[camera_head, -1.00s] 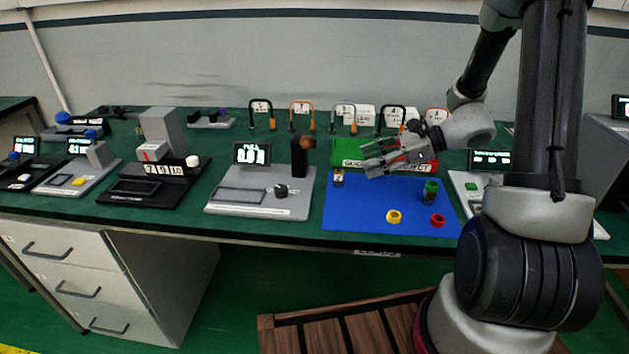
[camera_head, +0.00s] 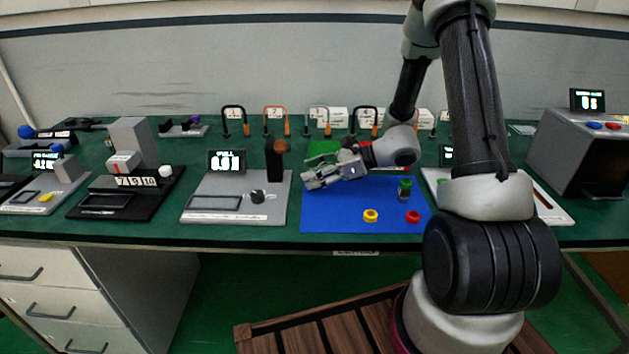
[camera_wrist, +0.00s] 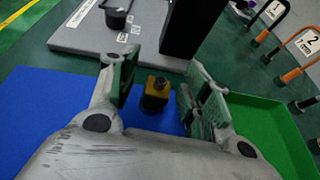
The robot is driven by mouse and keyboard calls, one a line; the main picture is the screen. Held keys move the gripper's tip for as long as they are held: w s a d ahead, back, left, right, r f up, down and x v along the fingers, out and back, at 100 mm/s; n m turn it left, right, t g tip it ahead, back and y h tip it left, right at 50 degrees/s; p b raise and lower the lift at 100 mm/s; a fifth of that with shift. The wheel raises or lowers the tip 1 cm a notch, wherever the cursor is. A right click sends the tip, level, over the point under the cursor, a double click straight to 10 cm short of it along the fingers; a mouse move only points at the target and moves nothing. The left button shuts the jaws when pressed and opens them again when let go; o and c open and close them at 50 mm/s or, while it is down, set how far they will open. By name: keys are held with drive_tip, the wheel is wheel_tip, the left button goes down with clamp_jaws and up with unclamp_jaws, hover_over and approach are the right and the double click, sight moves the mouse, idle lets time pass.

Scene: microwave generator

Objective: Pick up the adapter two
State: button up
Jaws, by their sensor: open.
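A small dark adapter with a yellow-orange top (camera_wrist: 155,88) stands on the blue mat in the wrist view. It is probably adapter two, since the earlier head view showed a "2" label at this spot. My gripper (camera_wrist: 162,78) is open, with one finger on each side of the adapter in this picture. I cannot tell whether the fingers are level with it or touch it. In the head view my gripper (camera_head: 314,180) is over the back left of the blue mat (camera_head: 335,218) and hides the adapter.
A yellow ring (camera_head: 371,215), a red ring (camera_head: 413,216) and a dark green-topped piece (camera_head: 404,188) are on the mat's right half. A grey device (camera_head: 232,213) with a black post (camera_head: 275,160) stands left of the mat. The green tray (camera_wrist: 270,120) adjoins the mat.

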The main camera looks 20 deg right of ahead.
clamp_jaws()
